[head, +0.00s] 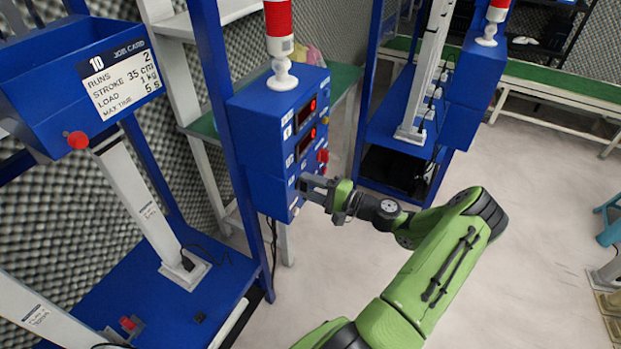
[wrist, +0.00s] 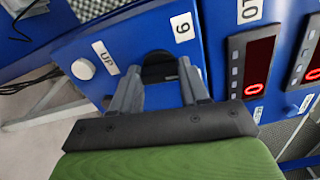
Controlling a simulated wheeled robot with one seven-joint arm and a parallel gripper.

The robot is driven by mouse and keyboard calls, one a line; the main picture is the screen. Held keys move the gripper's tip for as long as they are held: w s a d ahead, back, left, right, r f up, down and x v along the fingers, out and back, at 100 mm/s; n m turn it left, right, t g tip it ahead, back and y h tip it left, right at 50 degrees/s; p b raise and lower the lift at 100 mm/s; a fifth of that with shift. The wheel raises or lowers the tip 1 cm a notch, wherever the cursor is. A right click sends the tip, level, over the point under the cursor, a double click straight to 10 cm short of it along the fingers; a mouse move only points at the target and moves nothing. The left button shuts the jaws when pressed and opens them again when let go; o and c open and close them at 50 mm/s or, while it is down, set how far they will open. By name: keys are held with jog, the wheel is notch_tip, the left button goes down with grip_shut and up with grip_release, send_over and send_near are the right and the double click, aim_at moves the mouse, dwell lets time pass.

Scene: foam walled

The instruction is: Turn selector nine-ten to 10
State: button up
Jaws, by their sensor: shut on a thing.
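The blue control box (head: 270,130) stands on a blue post, and my gripper (head: 303,185) reaches its lower front face from the right. In the wrist view, my gripper (wrist: 157,90) has its two grey fingers on either side of a black round selector knob (wrist: 160,66) and is shut on it. The fingers hide part of the knob, and I cannot tell which way its pointer faces.
Beside the knob are a white button (wrist: 82,68) and an UP label (wrist: 105,57). Red displays (wrist: 254,65) are to the right. In the head view, a red button (head: 322,156) sits above my gripper. A job card (head: 122,77) hangs at left.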

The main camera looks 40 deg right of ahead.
jog(key=shift+m+p, duration=1.25)
jog(key=shift+m, duration=0.95)
jog(key=o, duration=1.1)
jog(key=shift+c, duration=0.2)
jog(key=v, duration=1.5)
jog(key=shift+s+p, duration=0.4)
jog(key=shift+d, duration=0.1)
